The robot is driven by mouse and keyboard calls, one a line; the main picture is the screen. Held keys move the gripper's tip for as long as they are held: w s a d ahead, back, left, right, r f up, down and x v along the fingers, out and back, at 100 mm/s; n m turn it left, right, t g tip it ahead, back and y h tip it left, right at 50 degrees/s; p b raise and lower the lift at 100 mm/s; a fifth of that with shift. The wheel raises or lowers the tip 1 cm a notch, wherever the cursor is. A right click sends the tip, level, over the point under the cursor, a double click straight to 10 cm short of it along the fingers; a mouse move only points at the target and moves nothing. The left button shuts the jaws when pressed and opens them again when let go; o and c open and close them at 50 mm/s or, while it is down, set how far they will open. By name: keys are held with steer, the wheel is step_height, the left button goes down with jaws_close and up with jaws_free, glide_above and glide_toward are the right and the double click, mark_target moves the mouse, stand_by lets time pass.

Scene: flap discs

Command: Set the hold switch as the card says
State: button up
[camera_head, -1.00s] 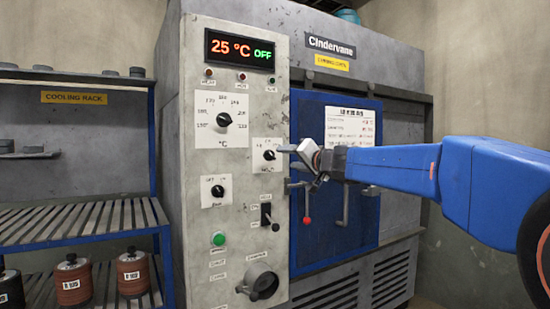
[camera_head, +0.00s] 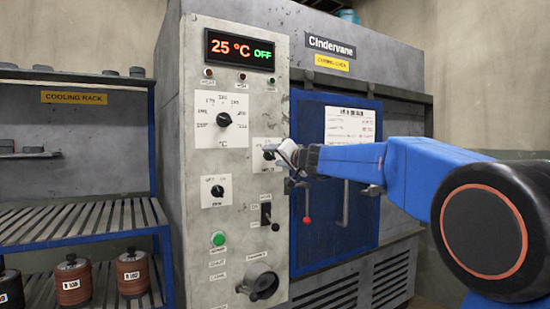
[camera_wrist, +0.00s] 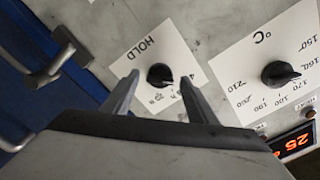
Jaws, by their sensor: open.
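The hold switch is a black rotary knob (camera_wrist: 159,77) on a white plate marked HOLD (camera_wrist: 145,52) in the wrist view. My gripper (camera_wrist: 158,84) is open, with one finger on either side of the knob. Contact cannot be told. In the head view my gripper (camera_head: 274,152) is at the hold plate (camera_head: 262,142) on the grey panel and hides much of the knob. The card (camera_head: 350,125) is a white sheet on the blue oven door; its small text is too blurred to read.
The temperature knob (camera_head: 224,120) is above left of the hold switch, and another knob (camera_head: 217,191) is below left. A lever switch (camera_head: 266,215) and a red-tipped handle (camera_head: 307,207) are below. The display (camera_head: 240,50) reads 25 °C OFF. A cooling rack (camera_head: 80,222) stands left.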

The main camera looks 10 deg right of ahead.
steer(key=c, duration=1.1)
steer(key=shift+m, duration=0.4)
steer(key=m, duration=0.8)
steer(key=shift+m, duration=0.3)
steer(key=m, duration=0.4)
steer(key=shift+f, duration=0.1)
steer(key=shift+m, duration=2.2)
